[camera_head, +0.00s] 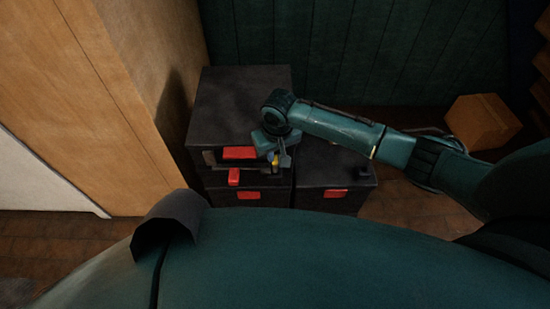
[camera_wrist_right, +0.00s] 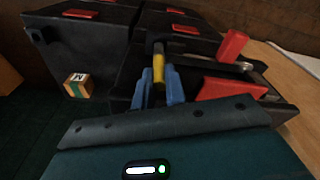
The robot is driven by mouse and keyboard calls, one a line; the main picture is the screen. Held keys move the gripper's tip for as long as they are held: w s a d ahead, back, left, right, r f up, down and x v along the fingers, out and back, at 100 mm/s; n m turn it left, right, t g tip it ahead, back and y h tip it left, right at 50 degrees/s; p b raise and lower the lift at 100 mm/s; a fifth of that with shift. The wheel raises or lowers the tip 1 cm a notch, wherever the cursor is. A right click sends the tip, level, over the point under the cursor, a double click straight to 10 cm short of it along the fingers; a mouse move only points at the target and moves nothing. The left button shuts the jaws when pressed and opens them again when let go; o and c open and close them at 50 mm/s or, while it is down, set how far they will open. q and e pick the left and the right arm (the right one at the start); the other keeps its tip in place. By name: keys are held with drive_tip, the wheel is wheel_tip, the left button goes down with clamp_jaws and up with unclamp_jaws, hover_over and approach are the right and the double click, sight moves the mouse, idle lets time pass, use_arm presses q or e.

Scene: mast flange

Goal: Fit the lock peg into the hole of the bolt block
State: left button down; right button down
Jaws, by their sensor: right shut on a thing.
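The lock peg, yellow with a dark end, shows in the wrist view (camera_wrist_right: 158,68) between the two blue fingers of my right gripper (camera_wrist_right: 160,88). In the head view a small bit of yellow (camera_head: 275,160) shows at my right gripper (camera_head: 280,158), at the front right of the stacked dark cases. The gripper is shut on the peg. What seems to be the bolt block is the dark part (camera_wrist_right: 205,72) beside a red handle (camera_wrist_right: 232,45), just right of the peg in the wrist view. I cannot make out its hole. My left gripper is not in view.
Dark cases (camera_head: 240,95) with red latches (camera_head: 249,195) stand against a green wall. A lower dark case (camera_head: 335,175) is to their right. A small lettered cube (camera_wrist_right: 77,86) shows in the wrist view. A cardboard box (camera_head: 482,121) is at the right, with bare floor before it.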

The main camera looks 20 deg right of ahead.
sight(275, 160)
drive_tip(key=shift+f, duration=1.4)
drive_tip(key=shift+f, duration=0.1)
drive_tip(key=c, duration=1.4)
unclamp_jaws()
drive_tip(key=shift+c, duration=0.2)
